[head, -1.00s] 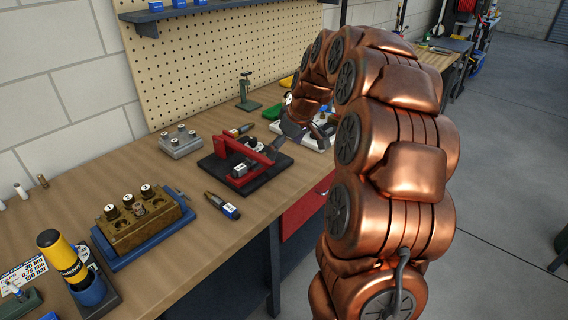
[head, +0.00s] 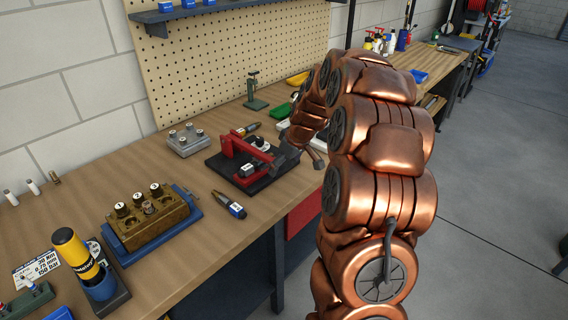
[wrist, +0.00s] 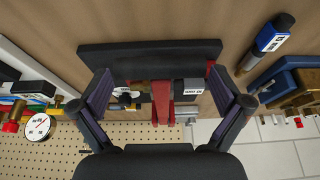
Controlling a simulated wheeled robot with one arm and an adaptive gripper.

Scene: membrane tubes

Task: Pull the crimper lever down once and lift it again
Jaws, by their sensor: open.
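The crimper is a red frame with a red lever (head: 250,148) on a black base (head: 214,165), standing on the bench. In the wrist view, the red lever (wrist: 162,100) points towards me, with the black base (wrist: 150,55) beyond it. My gripper (wrist: 163,92) is open, one finger on each side of the lever, with clear gaps; neither finger visibly touches it. In the head view, my gripper (head: 290,157) is at the right end of the crimper, partly hidden by my arm. A labelled grey block (wrist: 188,86) sits beside the lever.
A dark tube with a blue label (head: 228,204) lies in front of the crimper. A brass block on a blue base (head: 122,256) stands to the left, a grey block (head: 185,142) behind. A pegboard (head: 235,60) backs the bench. A gauge (wrist: 38,127) shows in the wrist view.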

